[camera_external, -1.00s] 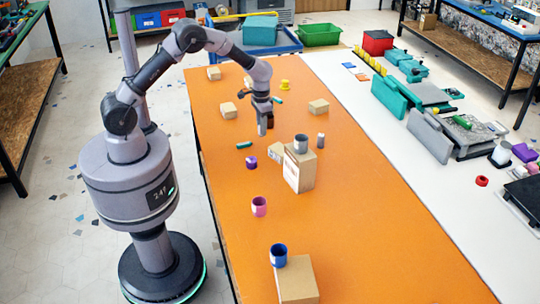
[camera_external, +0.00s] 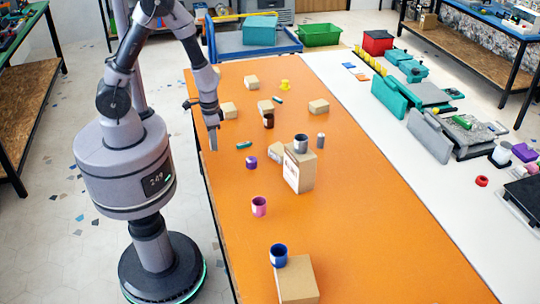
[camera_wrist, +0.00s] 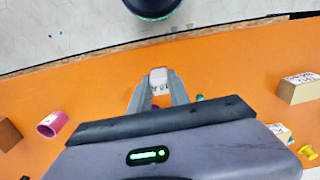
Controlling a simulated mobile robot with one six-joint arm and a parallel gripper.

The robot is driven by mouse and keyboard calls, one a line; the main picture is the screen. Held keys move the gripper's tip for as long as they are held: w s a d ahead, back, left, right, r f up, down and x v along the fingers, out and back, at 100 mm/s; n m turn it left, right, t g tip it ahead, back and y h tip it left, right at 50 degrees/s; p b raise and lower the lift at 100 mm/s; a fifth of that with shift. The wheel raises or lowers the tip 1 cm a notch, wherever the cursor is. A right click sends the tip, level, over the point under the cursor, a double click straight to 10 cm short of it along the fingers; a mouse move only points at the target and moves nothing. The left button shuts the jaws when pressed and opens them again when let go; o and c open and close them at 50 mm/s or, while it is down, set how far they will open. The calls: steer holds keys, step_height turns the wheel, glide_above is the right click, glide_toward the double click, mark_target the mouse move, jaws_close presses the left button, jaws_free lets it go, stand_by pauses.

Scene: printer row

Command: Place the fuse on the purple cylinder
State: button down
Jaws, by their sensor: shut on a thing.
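My gripper (camera_external: 212,138) hangs above the left edge of the orange table. In the wrist view my gripper (camera_wrist: 159,85) is shut on a small whitish-grey piece with dark print, seemingly the fuse (camera_wrist: 159,77), held at the fingertips. The fuse is too small to make out in the external view. A short purple cylinder (camera_external: 251,162) stands on the table, to the right of and below my gripper in the picture. In the wrist view a bit of purple, likely this cylinder (camera_wrist: 155,107), shows between the fingers, mostly hidden by my gripper.
A teal cylinder (camera_external: 244,145) lies near the purple one. Several small boxes stand farther back.

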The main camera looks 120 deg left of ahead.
steer(key=d+r, duration=0.1)
steer(key=d, duration=0.2)
glide_above(251, 159)
steer(key=shift+s+d+f+b, duration=0.15)
steer(key=shift+f+b, duration=0.3)
steer(key=shift+f, duration=0.25)
steer(key=shift+w+f, duration=0.25)
steer(key=shift+a+f+b, duration=0.2)
steer(key=shift+f+b, duration=0.5)
steer(key=shift+f, duration=0.8)
steer(key=shift+f, duration=0.15)
steer(key=c, duration=1.2)
jaws_free()
steer(key=shift+c, duration=0.2)
